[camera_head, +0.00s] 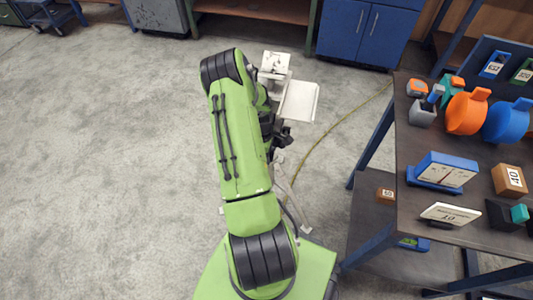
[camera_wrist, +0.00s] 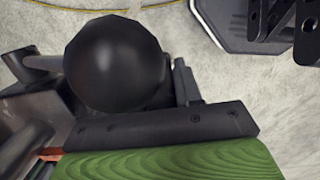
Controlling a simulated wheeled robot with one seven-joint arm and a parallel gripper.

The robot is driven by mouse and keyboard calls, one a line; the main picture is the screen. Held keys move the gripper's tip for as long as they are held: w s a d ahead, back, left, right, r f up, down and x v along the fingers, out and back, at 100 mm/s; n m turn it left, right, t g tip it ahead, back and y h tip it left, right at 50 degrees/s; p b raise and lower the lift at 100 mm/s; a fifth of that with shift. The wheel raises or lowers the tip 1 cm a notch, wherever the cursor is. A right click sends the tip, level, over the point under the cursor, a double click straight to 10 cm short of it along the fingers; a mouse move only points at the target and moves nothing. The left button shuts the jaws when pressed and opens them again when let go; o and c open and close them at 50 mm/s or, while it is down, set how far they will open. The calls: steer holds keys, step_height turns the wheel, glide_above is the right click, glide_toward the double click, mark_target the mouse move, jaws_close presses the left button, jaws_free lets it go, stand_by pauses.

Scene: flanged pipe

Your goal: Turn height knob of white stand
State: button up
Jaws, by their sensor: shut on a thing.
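The white stand (camera_head: 298,101) is beyond and to the right of my arm in the head view. It has a pale flat plate, and thin pale legs show lower down. My gripper (camera_head: 279,134) is a dark shape at the stand, partly covered by my green arm. It is shut on the height knob, though the fingertips are not clear in the head view. A round black knob (camera_wrist: 115,62) fills the upper left of the wrist view, close to the camera. Its contact with the fingers is hidden.
A dark table (camera_head: 420,150) with orange, blue and other small items stands at the right. A small brown box (camera_head: 386,195) is on its lower shelf. Blue cabinets (camera_head: 370,30) are at the back. The grey floor at the left is clear. A yellow line runs across the floor.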

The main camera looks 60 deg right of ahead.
steer(key=o, duration=1)
steer(key=shift+c, duration=0.2)
steer(key=r+p, duration=0.1)
steer(key=r, duration=0.3)
steer(key=w+r+p, duration=0.1)
steer(key=r, duration=0.3)
steer(key=r+p, duration=0.1)
steer(key=r, duration=0.3)
steer(key=shift+w+a, duration=0.15)
steer(key=shift+w, duration=0.05)
